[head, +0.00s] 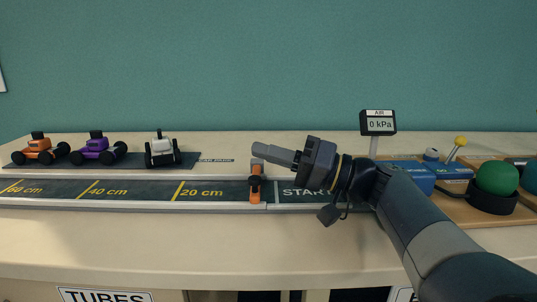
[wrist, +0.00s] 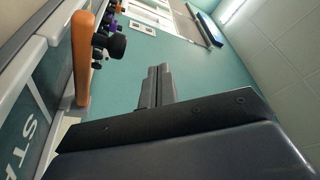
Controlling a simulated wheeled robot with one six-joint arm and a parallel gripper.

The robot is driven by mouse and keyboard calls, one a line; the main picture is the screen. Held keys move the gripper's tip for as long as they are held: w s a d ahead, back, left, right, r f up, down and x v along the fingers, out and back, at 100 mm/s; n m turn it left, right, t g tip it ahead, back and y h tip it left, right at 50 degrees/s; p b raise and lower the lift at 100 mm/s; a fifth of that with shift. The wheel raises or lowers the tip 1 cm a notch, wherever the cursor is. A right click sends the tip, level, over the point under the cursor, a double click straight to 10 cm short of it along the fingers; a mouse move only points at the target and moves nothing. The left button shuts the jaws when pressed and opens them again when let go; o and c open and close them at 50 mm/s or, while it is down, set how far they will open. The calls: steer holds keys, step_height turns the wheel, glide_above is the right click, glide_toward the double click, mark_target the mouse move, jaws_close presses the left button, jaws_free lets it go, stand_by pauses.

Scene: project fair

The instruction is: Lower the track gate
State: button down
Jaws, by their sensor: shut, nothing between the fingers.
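The track gate (head: 256,188) is an orange bar with a black knob, at the track's START mark in the head view. It seems to lie across the track; I cannot tell how high it stands above the track surface. The wrist view shows the orange bar (wrist: 82,58) at the left, with the black knob (wrist: 112,45) sticking out from it. My gripper (head: 258,150) is shut and empty. Its fingers point left, and the tips appear just above the gate's far end in the head view. In the wrist view the fingertips (wrist: 159,72) are apart from the knob.
The dark track (head: 130,190) runs left with distance marks. Toy cars, orange (head: 40,150), purple (head: 93,149) and white (head: 161,152), stand behind it. At the right are an air gauge (head: 379,123) reading 0 kPa, a blue box (head: 455,171) and a green ball (head: 496,178).

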steer(key=shift+s+f, duration=0.1)
stand_by(0.5)
step_height(320, 180, up, 5)
steer(key=p, duration=0.3)
steer(key=d+f, duration=0.4)
steer(key=d, duration=0.5)
steer(key=shift+d+f+p, duration=0.15)
steer(key=shift+d+p, duration=0.05)
steer(key=shift+p, duration=0.15)
steer(key=a+b, duration=0.1)
steer(key=a, duration=0.2)
steer(key=a+b, duration=0.1)
steer(key=a, duration=0.2)
steer(key=a+f+b, duration=0.1)
steer(key=a+b, duration=0.1)
steer(key=a, duration=0.1)
steer(key=shift+a, duration=0.2)
steer(key=shift+r, duration=0.2)
